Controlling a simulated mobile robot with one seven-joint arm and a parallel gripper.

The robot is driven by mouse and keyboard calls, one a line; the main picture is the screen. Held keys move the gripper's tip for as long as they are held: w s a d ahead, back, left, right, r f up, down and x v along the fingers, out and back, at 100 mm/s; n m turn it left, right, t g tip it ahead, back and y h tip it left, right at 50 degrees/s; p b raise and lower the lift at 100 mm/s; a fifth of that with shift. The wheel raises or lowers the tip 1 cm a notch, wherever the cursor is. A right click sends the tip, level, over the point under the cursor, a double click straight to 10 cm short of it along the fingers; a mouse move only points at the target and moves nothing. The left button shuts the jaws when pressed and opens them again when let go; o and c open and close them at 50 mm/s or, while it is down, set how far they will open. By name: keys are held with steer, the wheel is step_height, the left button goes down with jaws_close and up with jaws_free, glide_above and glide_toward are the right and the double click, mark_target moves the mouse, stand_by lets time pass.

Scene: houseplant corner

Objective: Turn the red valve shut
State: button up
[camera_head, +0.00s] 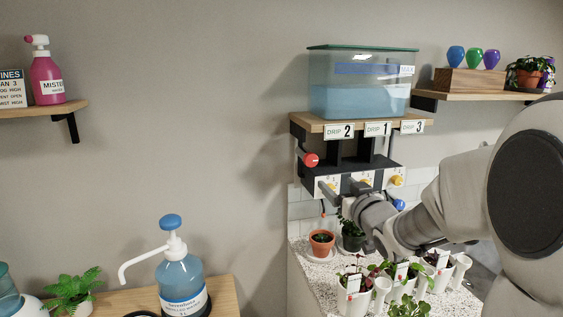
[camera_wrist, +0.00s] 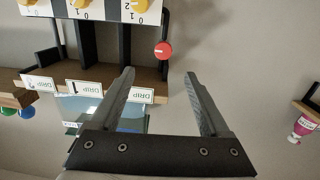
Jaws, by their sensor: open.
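The red valve (camera_head: 311,160) is a round knob with a pale mark, on a pipe at the left side of the black drip rack. In the wrist view, which looks upside down, the red valve (camera_wrist: 163,50) shows just beyond the fingertips, between their lines and nearer the left one. My gripper (camera_wrist: 159,73) is open, with nothing between its fingers. No contact with the valve shows. In the head view my arm reaches in from the right and my gripper is below the valve, partly hidden against the rack.
The rack holds white panels with yellow knobs (camera_head: 397,181); a blue knob (camera_head: 399,205) sits lower right. A water tank (camera_head: 360,85) stands on the shelf (camera_head: 300,122) above. Potted plants (camera_head: 321,242) stand below. Bare wall lies left of the rack.

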mark_target(312, 162)
steer(key=shift+y, duration=0.3)
steer(key=w+a, duration=0.1)
steer(key=w, duration=0.5)
steer(key=w+a+p, duration=0.1)
steer(key=w, duration=0.5)
steer(key=w+a+p, duration=0.1)
steer(key=w, duration=0.4)
steer(key=shift+w+a, duration=0.35)
steer(key=shift+w, duration=0.05)
jaws_close()
